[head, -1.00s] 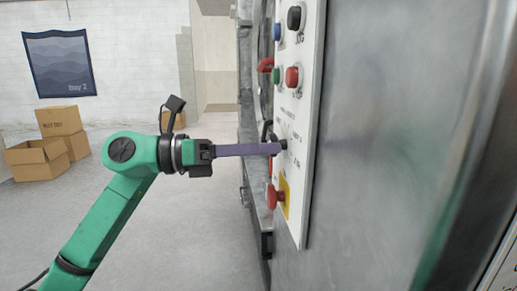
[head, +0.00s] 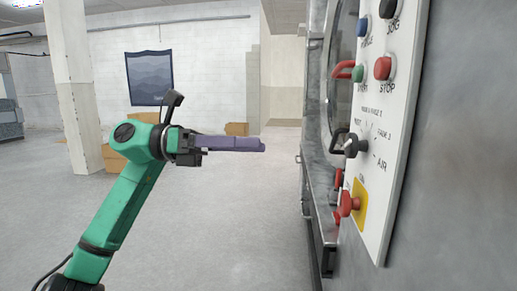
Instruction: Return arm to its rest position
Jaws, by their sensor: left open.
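My left arm is green and comes in from the lower left of the head view. Its left gripper (head: 263,145) has long purple fingers that point right, toward the machine. It is open and empty, with a clear gap between its tips and the control panel (head: 398,150). The black rotary knob (head: 356,145) on the panel is level with the fingertips and apart from them. My right gripper does not show.
The metal washer (head: 460,200) fills the right side. Its panel bears a red stop button (head: 383,68) and a red emergency button (head: 349,203) on yellow. Cardboard boxes (head: 113,158) stand behind my arm, near a pillar (head: 75,90). Open floor lies between.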

